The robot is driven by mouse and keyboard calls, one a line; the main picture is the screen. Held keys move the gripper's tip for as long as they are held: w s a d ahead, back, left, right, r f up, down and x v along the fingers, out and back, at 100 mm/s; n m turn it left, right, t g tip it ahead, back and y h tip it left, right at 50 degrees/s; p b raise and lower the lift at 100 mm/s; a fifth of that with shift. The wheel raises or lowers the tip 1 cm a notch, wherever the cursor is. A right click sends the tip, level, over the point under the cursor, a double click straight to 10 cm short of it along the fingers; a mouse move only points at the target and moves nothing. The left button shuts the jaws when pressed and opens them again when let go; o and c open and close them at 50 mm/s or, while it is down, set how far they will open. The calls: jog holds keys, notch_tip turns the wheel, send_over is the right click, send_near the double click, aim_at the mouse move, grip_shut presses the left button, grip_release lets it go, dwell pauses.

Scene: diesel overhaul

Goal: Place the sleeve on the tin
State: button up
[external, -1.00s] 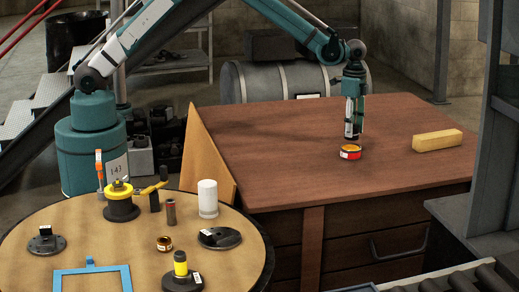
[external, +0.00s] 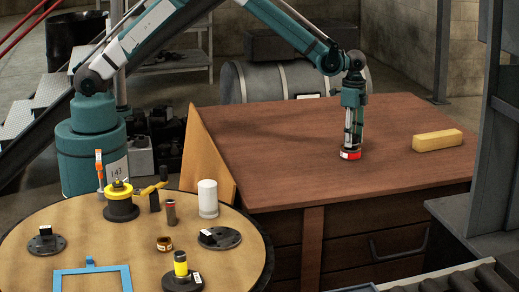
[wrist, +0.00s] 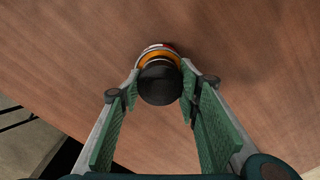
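The sleeve (wrist: 160,86) looks like a short dark cylinder, seen end-on in the wrist view. My gripper (wrist: 160,77) has its two fingertips against the sides of the sleeve. The tin (external: 350,156), low and round with a red band and white label, stands on the brown wooden bench. In the wrist view the tin's orange and white edge (wrist: 158,50) shows just behind the sleeve, which hides the rest. In the external view my gripper (external: 353,145) points straight down over the tin. Whether sleeve and tin touch cannot be told.
A yellow block (external: 437,141) lies on the bench (external: 290,165) to the right. A wooden board (external: 205,150) stands at the bench's left edge. A round table (external: 110,240) at front left holds several parts. The bench around the tin is clear.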

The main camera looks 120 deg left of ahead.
jog(key=o, duration=0.4)
jog(key=shift+o, duration=0.2)
jog(key=shift+r, duration=0.2)
notch_tip(320, 180, up, 12)
jog(key=p, duration=0.2)
dwell(0.7)
jog(key=shift+d, duration=0.1)
